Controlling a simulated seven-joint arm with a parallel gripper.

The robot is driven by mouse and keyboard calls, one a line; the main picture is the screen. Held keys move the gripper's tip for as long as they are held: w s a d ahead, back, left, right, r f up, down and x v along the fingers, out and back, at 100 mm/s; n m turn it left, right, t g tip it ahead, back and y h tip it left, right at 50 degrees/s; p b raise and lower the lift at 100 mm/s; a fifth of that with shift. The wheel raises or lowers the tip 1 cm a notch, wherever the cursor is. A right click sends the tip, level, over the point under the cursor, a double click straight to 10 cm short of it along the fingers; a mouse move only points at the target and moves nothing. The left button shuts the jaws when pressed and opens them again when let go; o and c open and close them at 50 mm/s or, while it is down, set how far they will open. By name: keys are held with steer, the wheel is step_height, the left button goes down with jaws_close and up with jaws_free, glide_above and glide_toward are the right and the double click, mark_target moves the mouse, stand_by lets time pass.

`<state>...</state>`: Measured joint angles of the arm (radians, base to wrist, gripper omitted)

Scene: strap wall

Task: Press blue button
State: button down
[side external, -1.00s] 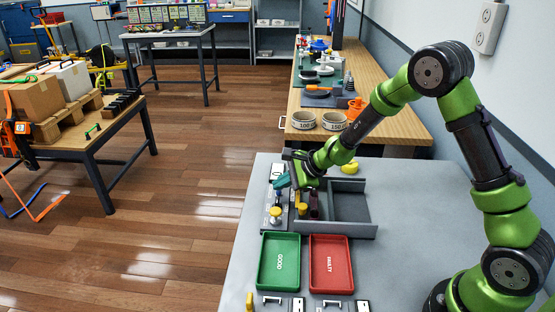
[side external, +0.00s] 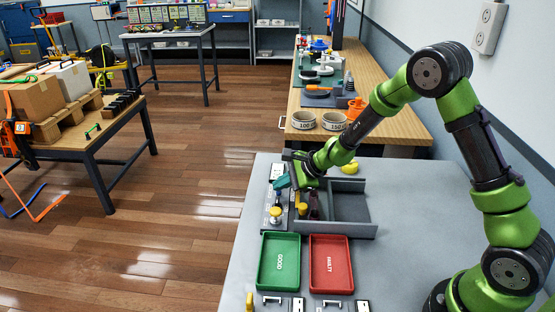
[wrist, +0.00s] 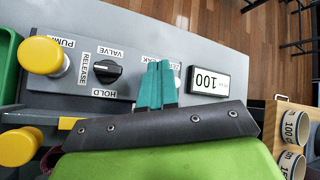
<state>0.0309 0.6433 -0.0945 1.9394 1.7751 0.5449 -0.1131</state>
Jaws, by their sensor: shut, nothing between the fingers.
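My gripper (wrist: 158,66) has teal fingers, closed together, over the grey control panel (wrist: 45,92) in the wrist view. In the side view my gripper (side external: 281,184) is at the panel's far half. The fingertips are between the black valve knob and the white display, by a label that is partly covered. I cannot make out a blue button clearly; the fingers cover that part of the panel. A small dark blue patch shows just below the fingers in the side view, too small to identify. I cannot tell whether the fingertips touch anything.
A yellow pump knob (wrist: 42,56), black valve knob (wrist: 108,71) and display reading 100 (wrist: 206,82) are on the panel. A grey divided tray (side external: 350,230) is right of it. Green (side external: 262,270) and red (side external: 313,272) trays lie in front.

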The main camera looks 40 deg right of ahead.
steer(key=shift+r, duration=0.6)
steer(key=shift+r, duration=2.5)
steer(key=s+r+n, duration=0.5)
steer(key=s+n, duration=0.1)
steer(key=s, duration=0.3)
steer(key=s+r+n+h, duration=0.1)
steer(key=s+r+n, duration=0.4)
steer(key=s, duration=0.5)
steer(key=s+a+r+n+g+h, duration=0.1)
steer(key=s+r+n, duration=0.4)
steer(key=s, duration=0.4)
steer(key=shift+s+n, duration=0.35)
steer(key=shift+n, duration=0.45)
